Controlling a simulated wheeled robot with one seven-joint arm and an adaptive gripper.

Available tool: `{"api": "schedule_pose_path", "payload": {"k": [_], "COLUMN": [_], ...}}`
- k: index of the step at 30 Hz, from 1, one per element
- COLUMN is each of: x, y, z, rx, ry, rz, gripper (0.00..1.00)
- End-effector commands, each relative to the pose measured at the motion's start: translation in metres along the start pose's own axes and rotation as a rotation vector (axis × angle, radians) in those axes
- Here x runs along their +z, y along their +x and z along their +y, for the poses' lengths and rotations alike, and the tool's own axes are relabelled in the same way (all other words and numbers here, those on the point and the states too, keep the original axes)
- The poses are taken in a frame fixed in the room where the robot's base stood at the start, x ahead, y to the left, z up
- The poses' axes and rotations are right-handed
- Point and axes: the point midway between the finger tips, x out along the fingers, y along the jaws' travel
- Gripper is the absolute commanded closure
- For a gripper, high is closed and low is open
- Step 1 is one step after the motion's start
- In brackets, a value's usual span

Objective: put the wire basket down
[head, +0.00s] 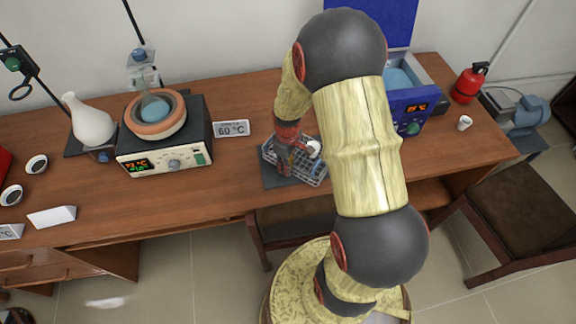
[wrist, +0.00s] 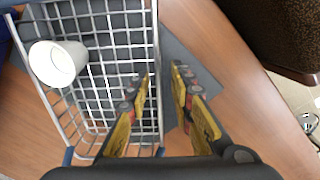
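The wire basket (head: 313,172) appears to rest on a dark grey mat (head: 284,182) on the wooden table, with a white cup (head: 314,148) in it. In the wrist view the basket's side rim (wrist: 157,35) runs between the two fingers of my gripper (wrist: 162,76). One finger is over the inside of the basket and the other is outside it. The fingers are spread, with gaps beside the rim. The white cup (wrist: 58,63) lies tilted inside the basket, away from the fingers. In the head view my gripper (head: 284,160) is partly hidden against the basket.
A hot plate (head: 165,160) with a flask in a heating bowl, a white vase (head: 88,122) and a 60 °C sign (head: 231,129) stand to the left. A blue bath (head: 413,112), small cup (head: 464,123) and red cylinder (head: 469,83) are to the right.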

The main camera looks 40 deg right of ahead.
Motion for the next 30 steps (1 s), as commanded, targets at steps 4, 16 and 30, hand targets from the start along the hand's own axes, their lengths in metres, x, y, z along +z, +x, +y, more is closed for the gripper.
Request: {"api": "schedule_pose_path", "payload": {"k": [4, 16, 30], "x": [0.0, -0.001, 0.0], "y": [0.0, -0.052, -0.12], "z": [0.0, 0.001, 0.0], "rx": [0.0, 0.003, 0.001], "ry": [0.0, 0.0, 0.0], "rz": [0.0, 0.003, 0.001], "gripper": [0.77, 0.77, 0.77]}}
